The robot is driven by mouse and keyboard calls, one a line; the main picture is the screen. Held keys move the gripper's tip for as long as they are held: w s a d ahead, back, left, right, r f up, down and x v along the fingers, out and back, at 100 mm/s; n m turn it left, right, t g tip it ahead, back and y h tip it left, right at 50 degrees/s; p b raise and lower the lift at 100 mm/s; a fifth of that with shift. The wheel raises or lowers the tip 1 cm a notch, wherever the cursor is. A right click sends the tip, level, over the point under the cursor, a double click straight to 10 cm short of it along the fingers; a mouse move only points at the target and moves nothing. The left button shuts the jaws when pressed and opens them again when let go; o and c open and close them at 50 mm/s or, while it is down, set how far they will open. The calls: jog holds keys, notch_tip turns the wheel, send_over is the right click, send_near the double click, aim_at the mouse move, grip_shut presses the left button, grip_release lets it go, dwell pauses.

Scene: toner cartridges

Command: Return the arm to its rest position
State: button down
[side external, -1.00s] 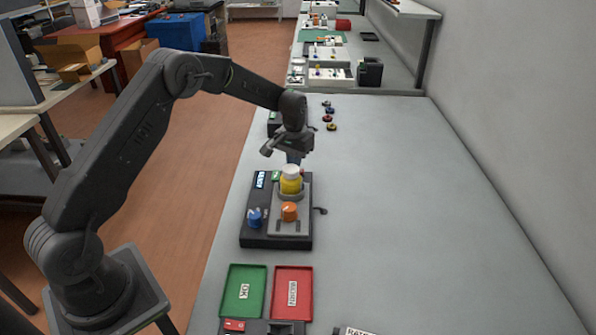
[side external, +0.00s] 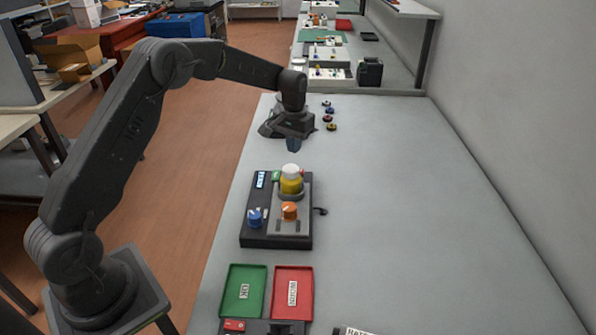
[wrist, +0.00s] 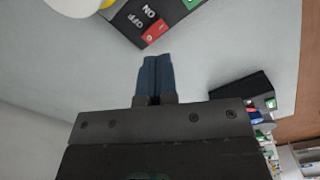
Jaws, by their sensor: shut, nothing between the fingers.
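My gripper (side external: 293,144) is shut and empty, its fingers pointing down above the bench (side external: 400,200), beyond the far end of the dark test device. In the wrist view, the two blue fingers (wrist: 154,76) lie side by side with nothing between them. The test device (side external: 258,226) carries a yellow cartridge with a white cap (side external: 291,182), an orange knob (side external: 289,211) and a blue knob (side external: 256,217). In the wrist view, the device's corner with ON and OFF labels and a red part (wrist: 155,31) shows at the top.
A green tray (side external: 243,292) and a red tray (side external: 292,292) lie at the near end. Several small coloured round parts (side external: 329,117) lie right of my gripper. Farther back are a white box (side external: 330,72) and a black box (side external: 369,72). The bench's right side is clear.

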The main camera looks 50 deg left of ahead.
jog(key=s+d+r+m+t, duration=0.1)
jog(key=s+d+r, duration=0.3)
jog(key=s+r, duration=0.3)
jog(key=s+d+r+t, duration=0.1)
jog(key=s+d+r, duration=0.2)
jog(key=s+r, duration=0.45)
jog(key=s+d+r+m+t, duration=0.1)
jog(key=s+d, duration=0.2)
jog(key=s, duration=0.6)
jog(key=s+d+r+m+t, duration=0.1)
jog(key=s+d+t, duration=0.1)
jog(key=s, duration=0.8)
jog(key=shift+s+d+t, duration=0.2)
jog(key=shift+d+t, duration=0.1)
jog(key=shift+d, duration=0.1)
